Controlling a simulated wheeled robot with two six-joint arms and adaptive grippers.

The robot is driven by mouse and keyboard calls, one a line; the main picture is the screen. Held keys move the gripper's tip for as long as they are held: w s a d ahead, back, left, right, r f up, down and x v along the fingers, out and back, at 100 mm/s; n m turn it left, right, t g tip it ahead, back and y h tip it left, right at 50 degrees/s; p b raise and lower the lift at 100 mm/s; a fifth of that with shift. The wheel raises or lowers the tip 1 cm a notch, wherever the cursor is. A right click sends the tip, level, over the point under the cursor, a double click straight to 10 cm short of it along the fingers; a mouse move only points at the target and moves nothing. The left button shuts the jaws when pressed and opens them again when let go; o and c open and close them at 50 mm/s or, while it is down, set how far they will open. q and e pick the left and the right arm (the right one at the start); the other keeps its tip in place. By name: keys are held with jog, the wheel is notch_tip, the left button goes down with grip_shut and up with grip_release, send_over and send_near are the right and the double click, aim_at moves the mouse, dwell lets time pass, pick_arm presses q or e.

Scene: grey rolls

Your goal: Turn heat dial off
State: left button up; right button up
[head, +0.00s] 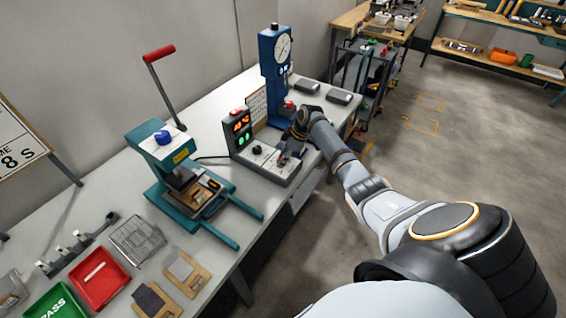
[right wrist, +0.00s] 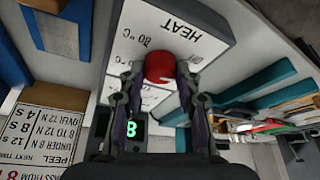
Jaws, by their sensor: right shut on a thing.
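The heat dial is a round red knob (right wrist: 158,66) with a pale pointer mark, on a white panel (right wrist: 205,28) printed HEAT and 80 °C, upside down in the right wrist view. My right gripper (right wrist: 159,80) has its two fingers on either side of the knob, shut on it. In the head view the control box (head: 262,173) stands on the bench, with red and green digits on its display (head: 241,126). My right gripper (head: 287,158) reaches down over its right part and mostly hides the dial. My left gripper is not in view.
A teal press (head: 165,150) with a red-handled lever stands left of the box. A blue gauge stand (head: 273,55) rises behind it. A red tray (head: 99,278) and a green PASS tray (head: 55,303) lie at the near left. Grey blocks (head: 306,86) lie behind my right arm.

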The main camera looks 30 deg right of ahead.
jog(key=n+b, duration=0.2)
jog(key=shift+w+f+n+g+y, duration=0.1)
jog(key=shift+f+n+g+y, duration=0.05)
jog(key=shift+n+g+y, duration=0.2)
jog(key=shift+d+n+g+b, duration=0.1)
jog(key=shift+n+g+b, duration=0.15)
jog(key=shift+n+b, duration=0.5)
jog(key=shift+r, duration=0.2)
jog(key=o, duration=1.1)
jog(key=shift+o, duration=0.2)
jog(key=shift+r, duration=0.1)
jog(key=v, duration=1.1)
jog(key=shift+d+r, duration=0.25)
jog(key=shift+r, duration=0.05)
